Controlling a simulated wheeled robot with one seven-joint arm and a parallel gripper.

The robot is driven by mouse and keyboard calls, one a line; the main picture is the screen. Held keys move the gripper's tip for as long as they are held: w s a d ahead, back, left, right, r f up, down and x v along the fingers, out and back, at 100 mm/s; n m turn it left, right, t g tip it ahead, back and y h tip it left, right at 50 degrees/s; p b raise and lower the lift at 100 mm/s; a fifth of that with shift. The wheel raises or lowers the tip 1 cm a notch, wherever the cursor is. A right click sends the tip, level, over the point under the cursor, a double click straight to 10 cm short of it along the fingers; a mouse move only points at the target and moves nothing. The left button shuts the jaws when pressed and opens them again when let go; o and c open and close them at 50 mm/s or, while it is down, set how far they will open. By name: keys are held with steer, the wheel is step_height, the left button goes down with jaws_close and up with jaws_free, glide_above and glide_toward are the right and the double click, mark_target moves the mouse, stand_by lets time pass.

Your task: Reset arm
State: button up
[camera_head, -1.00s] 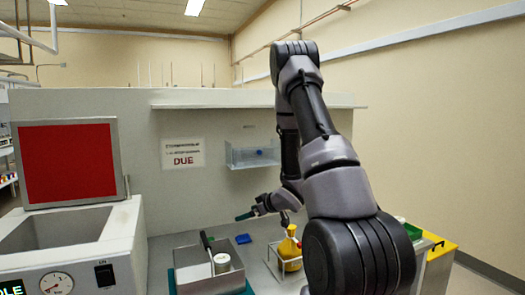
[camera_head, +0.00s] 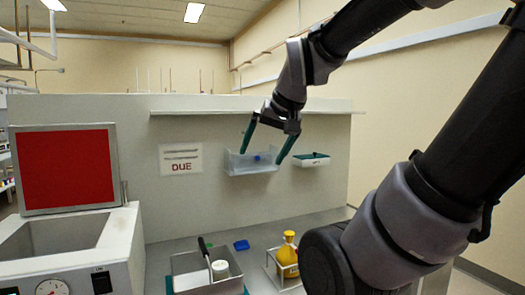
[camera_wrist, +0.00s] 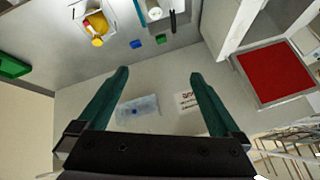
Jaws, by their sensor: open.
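My gripper (camera_head: 262,147) hangs in front of the back panel in the head view, over the clear wall bin (camera_head: 250,162). Its two green fingers are spread wide with nothing between them. In the wrist view my gripper (camera_wrist: 160,88) is also open and empty, and the clear bin (camera_wrist: 138,110) shows beyond the fingers with a small blue thing inside. My arm reaches in from the right side of the head view, bent high above the bench.
A grey tray (camera_head: 183,262) with a white jar (camera_head: 220,269) stands on the bench. A yellow bottle (camera_head: 287,255) sits in a wire holder, with a blue block (camera_head: 241,245) nearby. A box with a raised red lid (camera_head: 66,168) stands left. A white bin (camera_head: 311,160) hangs right.

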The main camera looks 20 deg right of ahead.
steer(key=s, duration=0.1)
steer(key=s+a, duration=0.1)
steer(key=s+y, duration=0.1)
steer(key=shift+a+r, duration=0.2)
steer(key=shift+a, duration=0.15)
